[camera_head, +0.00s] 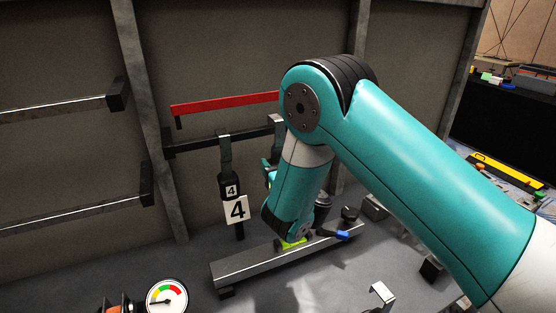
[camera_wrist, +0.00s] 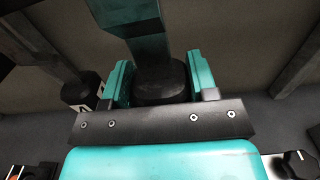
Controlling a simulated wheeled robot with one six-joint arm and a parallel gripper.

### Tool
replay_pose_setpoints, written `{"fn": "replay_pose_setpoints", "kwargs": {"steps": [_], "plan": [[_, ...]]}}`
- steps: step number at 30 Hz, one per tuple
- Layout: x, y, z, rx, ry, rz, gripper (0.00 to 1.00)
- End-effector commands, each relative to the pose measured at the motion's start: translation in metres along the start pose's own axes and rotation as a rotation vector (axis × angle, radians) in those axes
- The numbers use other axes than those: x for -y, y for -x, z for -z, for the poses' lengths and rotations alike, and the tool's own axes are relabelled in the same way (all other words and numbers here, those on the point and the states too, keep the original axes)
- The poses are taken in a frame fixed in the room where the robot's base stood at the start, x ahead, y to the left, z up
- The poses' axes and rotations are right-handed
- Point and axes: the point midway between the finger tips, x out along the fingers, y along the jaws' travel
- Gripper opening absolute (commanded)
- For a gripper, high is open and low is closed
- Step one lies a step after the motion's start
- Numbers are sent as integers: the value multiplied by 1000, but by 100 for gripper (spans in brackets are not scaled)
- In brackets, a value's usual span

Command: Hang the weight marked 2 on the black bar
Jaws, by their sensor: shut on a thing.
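The black bar (camera_head: 200,143) runs along the back wall below a red bar. A dark weight marked 4 (camera_head: 236,208) hangs from it by a grey strap. To its right, a second hook and strap (camera_head: 277,124) reach up to the bar's right part; I cannot tell whether the hook rests on the bar. My gripper (camera_head: 268,172) is mostly hidden behind my arm. In the wrist view my gripper (camera_wrist: 158,78) is shut around a dark weight (camera_wrist: 160,84) with a strap rising from it. No number on the held weight shows. The weight marked 4 also shows at left (camera_wrist: 82,92).
A red bar (camera_head: 225,103) lies just above the black bar. A grey beam (camera_head: 240,265) lies on the grey surface below, with a blue-handled item (camera_head: 342,234) at its right end. A dial gauge (camera_head: 167,298) stands at the front left. Metal posts (camera_head: 140,90) flank the panel.

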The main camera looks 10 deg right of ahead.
Motion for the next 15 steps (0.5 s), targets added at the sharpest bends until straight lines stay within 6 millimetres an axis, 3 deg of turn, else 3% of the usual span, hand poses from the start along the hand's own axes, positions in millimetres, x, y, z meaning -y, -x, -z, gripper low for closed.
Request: {"fn": "replay_pose_setpoints", "kwargs": {"steps": [15], "plan": [[0,-21,-6,5,1,-1,0]]}}
